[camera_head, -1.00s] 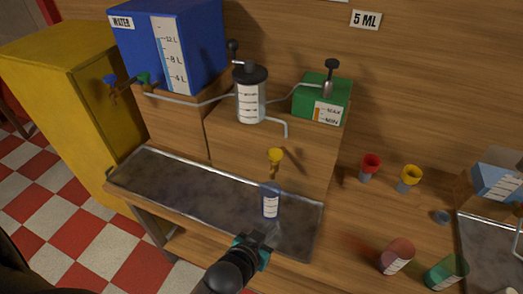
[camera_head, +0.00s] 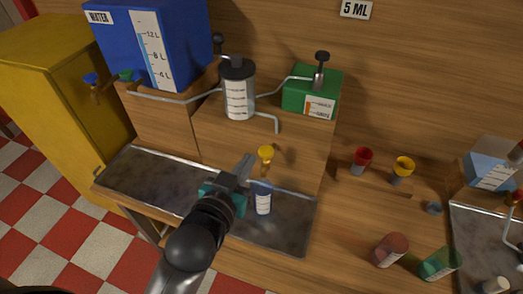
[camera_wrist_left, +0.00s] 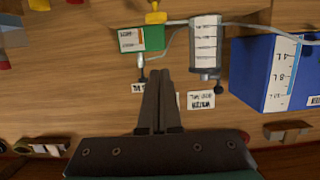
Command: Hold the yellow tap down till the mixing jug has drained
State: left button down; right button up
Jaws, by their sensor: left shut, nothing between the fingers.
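The mixing jug (camera_head: 238,98) is a clear cylinder with a dark lid and a scale label, on the wooden step; its liquid level is hard to read. It also shows in the left wrist view (camera_wrist_left: 205,42). The yellow tap (camera_head: 266,153) sticks out from the step front below the jug's bent spout; it shows at the top of the left wrist view (camera_wrist_left: 155,15). My left gripper (camera_head: 248,160) is shut and empty, its tips just left of the yellow tap, apparently apart from it. My right gripper is out of view.
A blue water tank (camera_head: 185,40) and a green box (camera_head: 297,95) flank the jug. Red (camera_head: 362,158) and yellow (camera_head: 403,166) funnel-like cups stand to the right. A yellow cabinet (camera_head: 60,100) is at left.

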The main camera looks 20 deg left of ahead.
pick_arm(q)
send_over(263, 156)
notch_tip(263, 156, down, 2)
jog(key=f, duration=0.3)
jog(key=shift+s, duration=0.35)
jog(key=shift+f, duration=0.75)
jog(key=shift+f+b, duration=0.3)
jog(key=shift+f, duration=0.6)
jog(key=shift+s+f, duration=0.1)
dwell(5.0)
